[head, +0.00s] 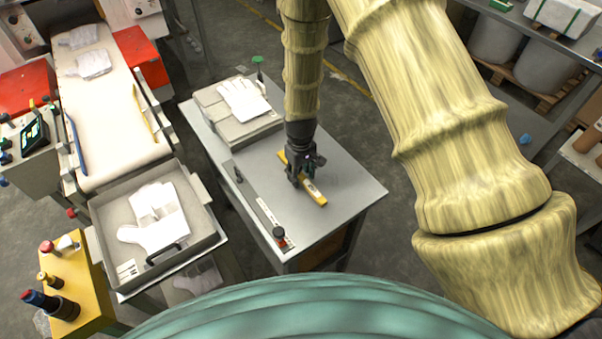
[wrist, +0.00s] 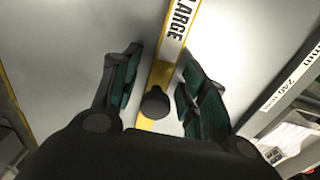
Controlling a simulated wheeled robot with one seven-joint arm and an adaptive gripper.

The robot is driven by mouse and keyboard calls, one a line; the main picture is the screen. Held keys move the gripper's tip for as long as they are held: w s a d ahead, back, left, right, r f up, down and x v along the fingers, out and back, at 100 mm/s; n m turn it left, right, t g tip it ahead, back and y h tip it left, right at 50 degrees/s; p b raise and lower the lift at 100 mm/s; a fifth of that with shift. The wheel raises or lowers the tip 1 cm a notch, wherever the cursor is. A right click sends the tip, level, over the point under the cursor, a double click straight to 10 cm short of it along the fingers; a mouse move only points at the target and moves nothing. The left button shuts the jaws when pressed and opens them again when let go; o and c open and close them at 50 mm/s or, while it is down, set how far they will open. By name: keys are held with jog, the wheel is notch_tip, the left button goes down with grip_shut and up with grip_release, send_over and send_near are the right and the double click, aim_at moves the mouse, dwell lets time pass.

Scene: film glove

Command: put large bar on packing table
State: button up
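The large bar is a yellow bar with a white label reading "LARGE" (wrist: 178,32); in the head view the bar (head: 315,196) lies on the grey table (head: 350,190), partly hidden by my gripper. My gripper (head: 300,182) points down over the bar's middle. In the wrist view my gripper (wrist: 160,52) is open, with one finger on each side of the bar and a gap to both. A dark round knob (wrist: 155,102) shows on the bar between the fingers. The frames do not show which table is named the packing table.
A dark-knobbed rule (head: 258,205) runs along the grey table's left side. A grey box with white gloves (head: 243,98) is at its back. A metal tray of gloves (head: 205,240) and a conveyor (head: 105,120) stand to the left. The table's right side is clear.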

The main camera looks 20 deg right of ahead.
aim_at(301, 170)
notch_tip(301, 170, up, 12)
jog(key=b, duration=0.3)
dwell(0.8)
jog(key=shift+r, duration=0.1)
